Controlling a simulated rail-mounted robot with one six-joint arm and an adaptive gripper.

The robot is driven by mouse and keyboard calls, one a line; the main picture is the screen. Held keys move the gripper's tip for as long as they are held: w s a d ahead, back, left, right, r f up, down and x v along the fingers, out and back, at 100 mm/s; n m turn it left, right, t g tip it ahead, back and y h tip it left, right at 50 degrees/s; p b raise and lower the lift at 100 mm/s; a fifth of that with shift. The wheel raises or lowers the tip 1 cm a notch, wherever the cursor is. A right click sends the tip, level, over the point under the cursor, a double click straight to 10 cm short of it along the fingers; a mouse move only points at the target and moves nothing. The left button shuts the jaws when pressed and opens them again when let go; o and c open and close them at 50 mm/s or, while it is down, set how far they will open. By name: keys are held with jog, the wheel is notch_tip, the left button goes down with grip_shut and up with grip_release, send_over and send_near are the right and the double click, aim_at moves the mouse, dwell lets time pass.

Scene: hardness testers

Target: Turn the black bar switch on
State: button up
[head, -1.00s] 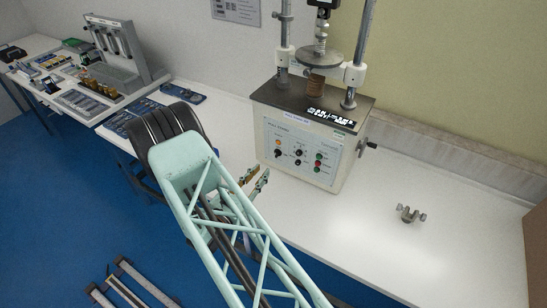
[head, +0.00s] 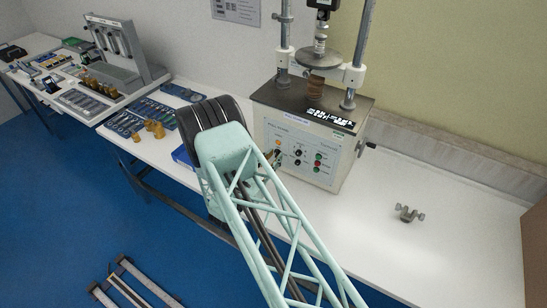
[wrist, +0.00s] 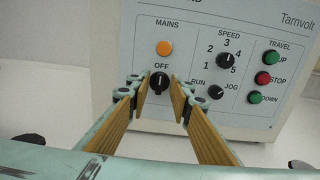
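The black bar switch (wrist: 158,84) sits on the tester's front panel below the orange MAINS lamp (wrist: 164,48). Its bar stands upright with a light mark toward the word OFF. My gripper (wrist: 160,88) is open in the wrist view, with one tan-padded finger to the left of the switch and one to the right. The switch shows in the gap between the tips; I cannot tell whether they touch it. In the head view my gripper (head: 276,158) is at the left part of the panel and covers the switch.
The tester (head: 335,160) stands on the white bench. Right of the switch are the SPEED knob (wrist: 228,60), the RUN/JOG knob (wrist: 216,92) and the red STOP button (wrist: 263,78). A wing-shaped metal part (head: 408,213) lies on the bench at right.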

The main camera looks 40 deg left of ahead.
jog(key=shift+c, duration=0.2)
grip_shut()
jog(key=shift+f+m+b, duration=0.15)
jog(key=shift+m+b, duration=0.45)
jog(key=shift+b, duration=0.35)
jog(key=m+b, duration=0.2)
jog(key=b, duration=0.1)
jog(key=m+b, duration=0.5)
jog(key=b, duration=0.1)
jog(key=shift+d+f, duration=0.1)
jog(key=m+b, duration=0.5)
jog(key=b, duration=0.2)
jog(key=m+b, duration=0.4)
jog(key=b, duration=0.2)
jog(key=shift+m+b, duration=0.5)
jog(key=shift+b, duration=0.1)
